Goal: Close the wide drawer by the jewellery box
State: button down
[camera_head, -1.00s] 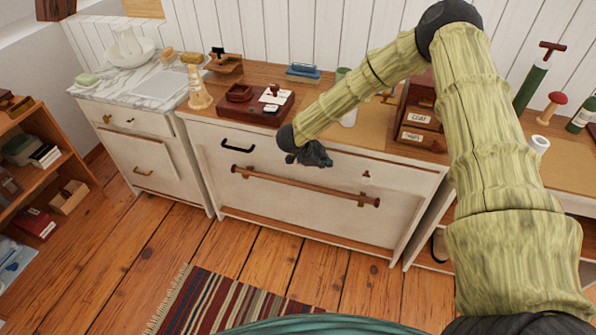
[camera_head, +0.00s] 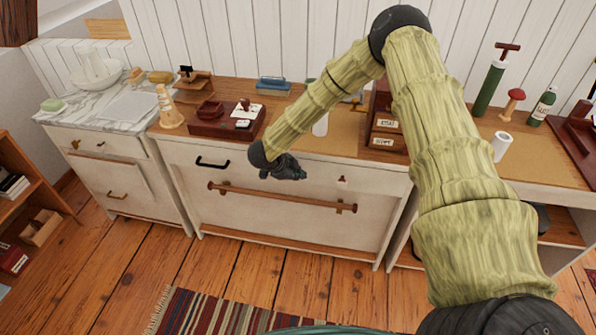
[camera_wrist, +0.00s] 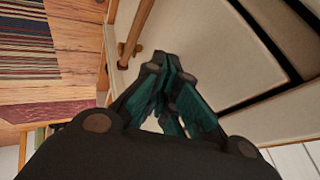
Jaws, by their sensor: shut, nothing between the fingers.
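The wide cream drawer front (camera_head: 314,171) spans the top of the middle cabinet. It has a black handle (camera_head: 213,163) at left and a small reddish fitting (camera_head: 342,181) at right. In the wrist view, dark gaps run beside a cream panel (camera_wrist: 190,50); how far the drawer stands out is hard to tell. My gripper (camera_head: 300,174) is shut and empty, in front of the drawer's middle, pointing right. In the wrist view its fingers (camera_wrist: 172,105) meet before the panel; contact cannot be told. A dark red box (camera_head: 225,122) on top may be the jewellery box.
A wooden rail (camera_head: 280,198) crosses the cabinet front below the drawer. A labelled small chest (camera_head: 388,125) stands on top, partly behind my arm. A marble-topped cabinet (camera_head: 118,180) is at left. A striped rug (camera_head: 200,313) lies on the open floor in front.

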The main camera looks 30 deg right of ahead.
jog(key=s+b+v, duration=0.1)
jog(key=b+v, duration=0.1)
jog(key=v, duration=0.8)
jog(key=shift+s+a, duration=0.25)
jog(key=shift+a, duration=0.1)
jog(key=s+a+f+n+t+y, duration=0.2)
jog(key=s+a+f+n, duration=0.1)
jog(key=s+f+n, duration=0.45)
jog(key=s+a+f+n+t+y, duration=0.1)
jog(key=s+a+f+n, duration=0.2)
jog(key=s+f+n, duration=0.45)
jog(key=s+f+n+g+y, duration=0.1)
jog(key=s+n, duration=0.2)
jog(key=s, duration=0.6)
jog(key=s+a+f+n+g+y, duration=0.1)
jog(key=s+f+n+g, duration=0.1)
jog(key=s, duration=0.7)
jog(key=s+a+f+n+g+y, duration=0.1)
jog(key=s+n, duration=0.3)
jog(key=s, duration=0.6)
jog(key=shift+f+g+y, duration=0.3)
jog(key=shift+f+y, duration=0.3)
jog(key=shift+f, duration=0.05)
